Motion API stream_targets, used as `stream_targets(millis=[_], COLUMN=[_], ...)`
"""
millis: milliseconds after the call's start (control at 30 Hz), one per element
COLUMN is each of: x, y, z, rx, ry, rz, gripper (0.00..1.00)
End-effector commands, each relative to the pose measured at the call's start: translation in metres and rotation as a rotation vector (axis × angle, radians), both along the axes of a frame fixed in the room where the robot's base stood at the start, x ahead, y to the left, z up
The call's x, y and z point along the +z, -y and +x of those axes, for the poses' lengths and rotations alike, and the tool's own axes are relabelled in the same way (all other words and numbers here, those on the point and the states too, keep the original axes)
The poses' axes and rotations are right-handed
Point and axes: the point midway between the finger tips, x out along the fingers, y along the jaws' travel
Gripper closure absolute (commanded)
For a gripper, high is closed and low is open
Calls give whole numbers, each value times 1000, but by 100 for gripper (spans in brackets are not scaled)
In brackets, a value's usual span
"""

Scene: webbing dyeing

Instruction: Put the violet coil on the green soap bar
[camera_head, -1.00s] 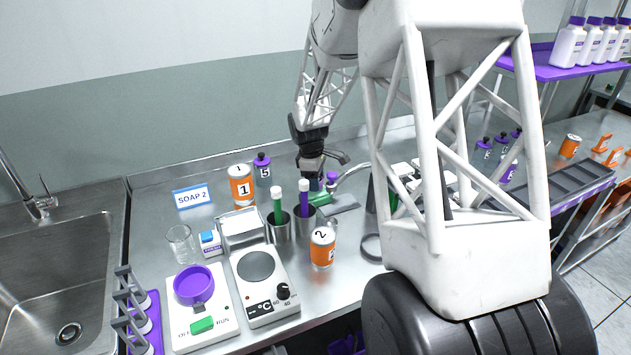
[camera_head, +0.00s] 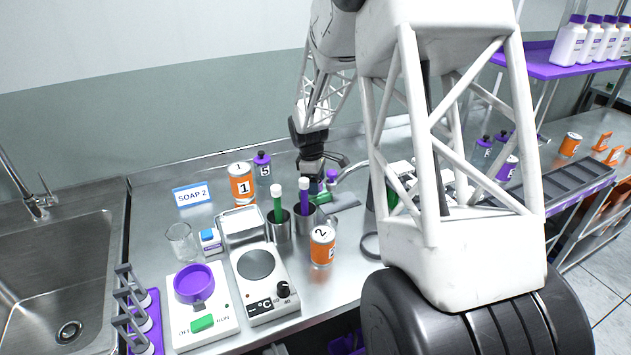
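A small green piece (camera_head: 322,198), which looks like the green soap bar, lies at the back of the steel counter behind the two metal cups. A small violet thing (camera_head: 333,174) shows just right of my gripper; it may be the violet coil, but it is too small to be sure. My gripper (camera_head: 314,186) points down just above and left of the green piece, with a dark bluish patch at its fingertips. I cannot tell whether it holds anything or whether it touches the green piece. My arm hides part of the counter to the right.
Metal cups (camera_head: 279,227) with green and purple sticks, an orange can 1 (camera_head: 241,184) and can 2 (camera_head: 322,246) stand near my gripper. A hotplate (camera_head: 262,285), a white device with a purple dish (camera_head: 193,284) and a sink (camera_head: 50,270) are left. A grey plate (camera_head: 343,201) lies close by.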

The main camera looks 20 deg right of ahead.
Motion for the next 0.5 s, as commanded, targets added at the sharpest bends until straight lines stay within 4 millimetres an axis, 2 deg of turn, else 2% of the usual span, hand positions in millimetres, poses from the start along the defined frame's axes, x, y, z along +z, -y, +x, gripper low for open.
stream_targets(millis=[500], x=[6], y=[0], z=[0], rx=[0], ry=[0], rz=[0], gripper=[27])
